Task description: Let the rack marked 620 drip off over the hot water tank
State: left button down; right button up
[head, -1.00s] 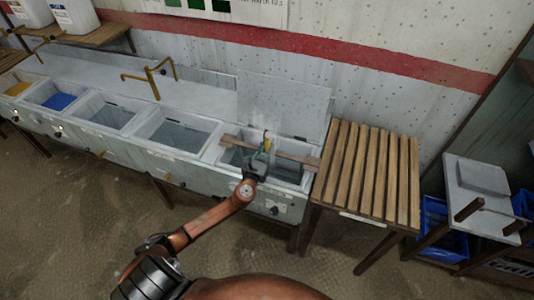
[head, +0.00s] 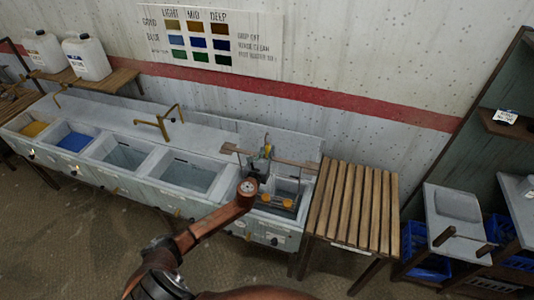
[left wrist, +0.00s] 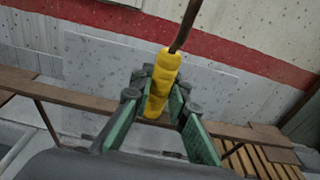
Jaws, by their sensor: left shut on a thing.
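My left gripper (head: 267,153) is shut on a yellow grip (left wrist: 161,82) with a thin brown rod above it, seen closely in the left wrist view. In the head view, a dark wire rack (head: 268,187) with orange pieces (head: 287,203) shows beneath the gripper, at the rightmost tank. This tank (head: 291,232) has its lid raised behind it. I cannot tell how far the rack's bottom is above the water. No 620 mark is readable. A brown rail (head: 292,161) on thin posts crosses above the tank. My right gripper is not in view.
More tanks stand in a row to the left, including an empty-looking basin (head: 192,176) and one with blue liquid (head: 73,141). A bare slatted wooden table (head: 350,210) adjoins the tank on the right. A brass tap (head: 162,122) rises behind the row.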

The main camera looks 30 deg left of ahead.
pick_arm(q)
notch_tip(320, 180, up, 6)
jog(key=w+p, duration=0.1)
jog(key=p, duration=0.4)
jog(key=shift+w+a+r+g+h+p, duration=0.2)
jog(key=shift+a+g+h+p, duration=0.1)
jog(key=shift+a, duration=0.05)
jog(key=c, duration=2.4)
grip_release()
jog(key=shift+r, duration=0.15)
grip_shut()
jog(key=shift+s, duration=0.15)
jog(key=shift+s+d+p, duration=0.15)
jog(key=shift+s+p, duration=0.05)
jog(key=shift+p, duration=0.2)
